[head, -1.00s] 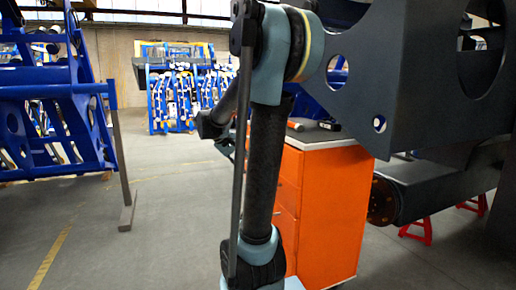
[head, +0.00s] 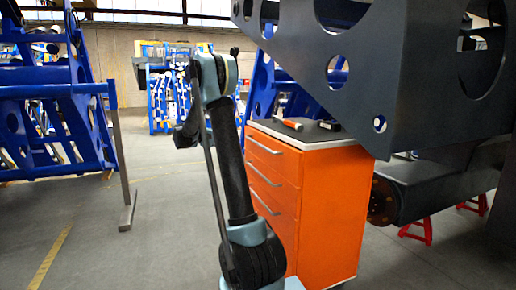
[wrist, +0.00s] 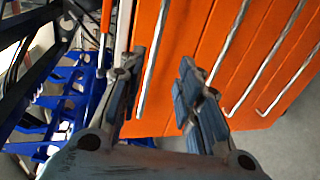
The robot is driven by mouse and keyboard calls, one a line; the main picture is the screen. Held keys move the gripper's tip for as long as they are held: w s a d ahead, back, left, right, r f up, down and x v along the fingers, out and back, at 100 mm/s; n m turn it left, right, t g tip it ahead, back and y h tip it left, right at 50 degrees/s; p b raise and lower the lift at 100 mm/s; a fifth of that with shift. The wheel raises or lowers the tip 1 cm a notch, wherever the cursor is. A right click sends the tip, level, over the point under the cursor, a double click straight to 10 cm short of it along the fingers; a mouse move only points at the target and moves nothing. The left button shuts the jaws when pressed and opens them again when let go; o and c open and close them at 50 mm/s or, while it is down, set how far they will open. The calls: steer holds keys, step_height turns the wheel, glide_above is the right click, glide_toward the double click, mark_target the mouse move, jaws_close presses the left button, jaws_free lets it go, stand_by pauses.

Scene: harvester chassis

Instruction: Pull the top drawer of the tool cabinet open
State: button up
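The orange tool cabinet (head: 335,205) stands right of my arm in the head view, its drawer front facing left. The top drawer's bar handle (head: 263,146) is in sight there, and the drawer looks flush with the front. In the wrist view the cabinet appears turned sideways, with the top handle (wrist: 152,60) nearest the worktop edge. My gripper (wrist: 158,92) is open and empty. The lower end of that handle lies between its fingers in the picture; I cannot tell the gap in depth or any contact.
Tools, one with an orange-red handle (head: 287,124), lie on the cabinet's worktop (head: 318,138). A big dark chassis plate (head: 400,70) overhangs at the right. A blue frame (head: 55,110) stands at the left. The floor between is clear.

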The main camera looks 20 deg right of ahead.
mark_target(259, 145)
steer(key=shift+h, duration=0.3)
steer(key=d+f, duration=0.1)
steer(key=d, duration=0.4)
steer(key=w+d+f, duration=0.1)
steer(key=d, duration=0.5)
steer(key=w+d+f, duration=0.1)
steer(key=d, duration=0.4)
steer(key=shift+w+d+f, duration=0.15)
steer(key=shift+d+f, duration=0.15)
steer(key=shift+f, duration=0.1)
jaws_close()
